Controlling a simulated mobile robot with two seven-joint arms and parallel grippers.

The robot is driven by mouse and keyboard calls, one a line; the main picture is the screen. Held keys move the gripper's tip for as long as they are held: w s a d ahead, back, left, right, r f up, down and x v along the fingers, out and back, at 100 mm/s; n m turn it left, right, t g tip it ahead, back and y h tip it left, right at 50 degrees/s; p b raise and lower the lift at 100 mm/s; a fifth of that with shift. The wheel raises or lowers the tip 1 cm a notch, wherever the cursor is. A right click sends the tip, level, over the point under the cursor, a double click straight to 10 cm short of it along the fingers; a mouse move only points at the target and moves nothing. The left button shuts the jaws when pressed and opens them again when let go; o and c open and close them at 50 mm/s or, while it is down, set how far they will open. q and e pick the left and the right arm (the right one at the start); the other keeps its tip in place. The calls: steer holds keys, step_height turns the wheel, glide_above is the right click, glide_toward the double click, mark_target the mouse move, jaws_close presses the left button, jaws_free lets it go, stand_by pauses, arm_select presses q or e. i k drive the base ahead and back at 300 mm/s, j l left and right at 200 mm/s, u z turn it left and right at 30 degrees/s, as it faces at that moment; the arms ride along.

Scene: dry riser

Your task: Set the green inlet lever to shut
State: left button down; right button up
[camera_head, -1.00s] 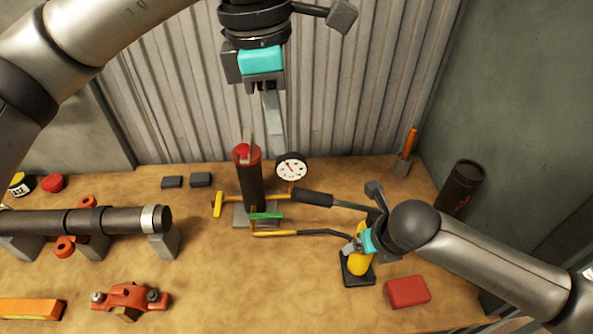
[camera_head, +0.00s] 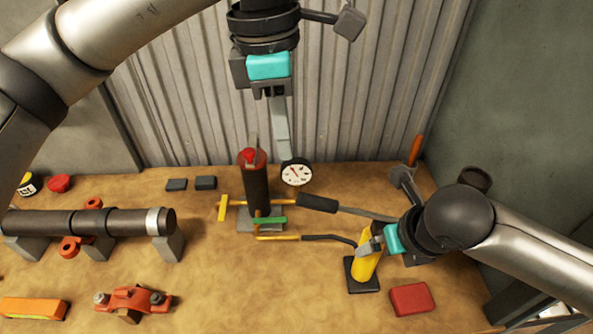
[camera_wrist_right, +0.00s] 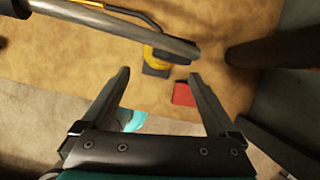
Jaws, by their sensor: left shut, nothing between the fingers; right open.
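The green lever (camera_head: 271,220) sits low at the front of the dark riser pipe (camera_head: 257,188). It lies roughly level, its free end to the right. My left gripper (camera_head: 285,155) points down just behind the gauge in the picture, shut and empty, apart from the lever. My right gripper (camera_head: 369,246) is to the right of the lever, overlapping the yellow cylinder in the head view. In the right wrist view it (camera_wrist_right: 160,74) is open, with nothing between its fingertips; a grey bar (camera_wrist_right: 130,28) crosses beyond them. I cannot tell whether it touches the cylinder.
A white gauge (camera_head: 297,174) stands right of the riser. A yellow handle (camera_head: 222,208) is on its left. A black-gripped bar (camera_head: 317,203) runs right. The yellow cylinder (camera_head: 366,265) and red block (camera_head: 411,299) stand right. A horizontal pipe (camera_head: 115,221) lies left. The front middle is clear.

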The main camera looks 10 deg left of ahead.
mark_target(257, 221)
steer(key=k, duration=1.5)
